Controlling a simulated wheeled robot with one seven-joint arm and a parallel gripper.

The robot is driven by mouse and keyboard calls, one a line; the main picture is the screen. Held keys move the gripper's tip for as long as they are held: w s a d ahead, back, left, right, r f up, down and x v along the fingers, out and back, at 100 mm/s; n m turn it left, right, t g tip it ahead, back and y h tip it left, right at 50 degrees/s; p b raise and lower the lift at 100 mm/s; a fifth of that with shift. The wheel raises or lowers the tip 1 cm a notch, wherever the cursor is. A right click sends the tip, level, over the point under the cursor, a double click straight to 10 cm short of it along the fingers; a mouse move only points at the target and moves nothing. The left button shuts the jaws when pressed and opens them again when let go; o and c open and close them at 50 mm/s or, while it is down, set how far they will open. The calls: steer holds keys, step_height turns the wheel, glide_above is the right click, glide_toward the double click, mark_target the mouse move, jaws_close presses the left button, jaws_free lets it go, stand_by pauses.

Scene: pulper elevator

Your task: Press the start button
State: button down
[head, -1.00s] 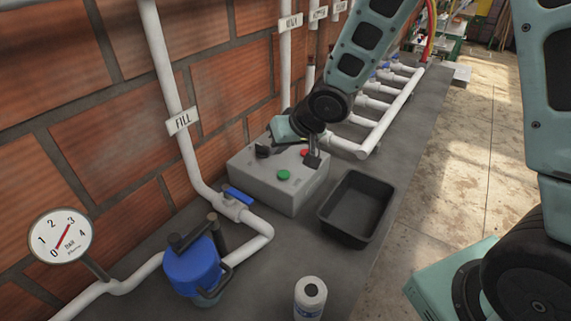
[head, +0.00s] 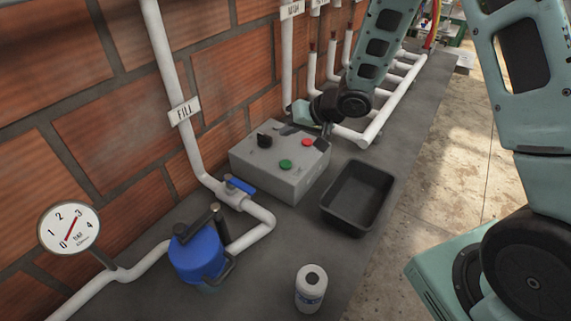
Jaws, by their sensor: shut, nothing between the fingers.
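A grey control box (head: 287,189) sits on the dark bench against the brick wall. On its top are a green button (head: 286,164), a red button (head: 307,142) and a black rotary knob (head: 264,141). No label reading start is legible. My gripper (head: 322,144) is shut and empty at the box's far right edge, close to the red button. It stands apart from the green button, which is fully visible. Whether the fingertips touch the box cannot be told.
A black open tray (head: 327,213) stands right of the box. A blue-handled valve (head: 239,185) on the white FILL pipe, a blue device (head: 196,257), a pressure gauge (head: 69,229) and a white bottle (head: 310,289) are nearer. White pipes (head: 388,113) run behind my gripper.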

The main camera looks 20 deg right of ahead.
steer(key=b, duration=0.6)
glide_above(289, 165)
step_height(289, 165, down, 7)
steer(key=shift+r, duration=0.2)
steer(key=shift+f+b, duration=0.55)
steer(key=shift+f, duration=0.3)
steer(key=shift+f, duration=0.1)
stand_by(0.7)
steer(key=shift+f, duration=0.3)
steer(key=shift+f+b, duration=0.3)
steer(key=shift+f, duration=0.2)
stand_by(0.6)
steer(key=shift+r, duration=0.1)
steer(key=shift+r+p, duration=0.85)
steer(key=shift+p, duration=0.2)
